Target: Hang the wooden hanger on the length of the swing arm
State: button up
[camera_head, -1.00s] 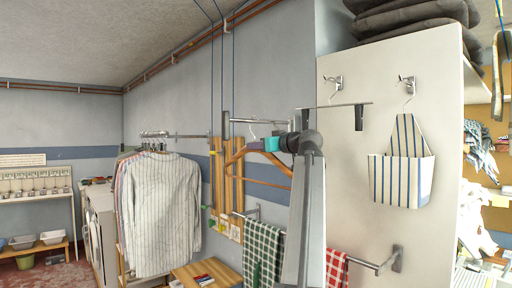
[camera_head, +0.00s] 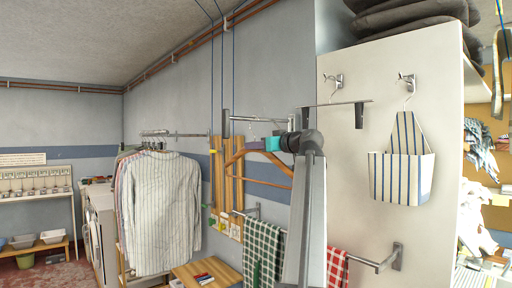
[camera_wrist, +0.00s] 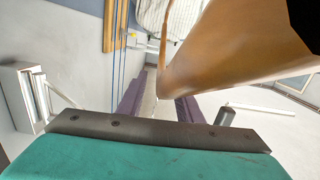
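The wooden hanger (camera_head: 239,156) is in the middle of the head view, with its shoulders below my gripper (camera_head: 257,145). Its brown wood fills much of the upper right of the wrist view (camera_wrist: 240,55). My gripper has purple fingers and a teal body, and is shut on the hanger near its neck. The finger pair also shows in the wrist view (camera_wrist: 160,102). The thin hook rises above the fingers, close to the swing arm (camera_head: 258,120), a horizontal metal bar just above. Whether hook and bar touch, I cannot tell.
Striped shirts (camera_head: 160,210) hang on a rail at left. A white panel (camera_head: 440,120) on the right carries hooks, a striped apron bag (camera_head: 402,170) and a towel bar (camera_head: 365,262). Checked towels (camera_head: 263,245) and a wooden table (camera_head: 207,272) are below the hanger.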

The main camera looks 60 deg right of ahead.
jog(key=b+v, duration=0.3)
jog(key=v, duration=1)
jog(key=shift+s+r, duration=0.15)
jog(key=shift+s, duration=0.15)
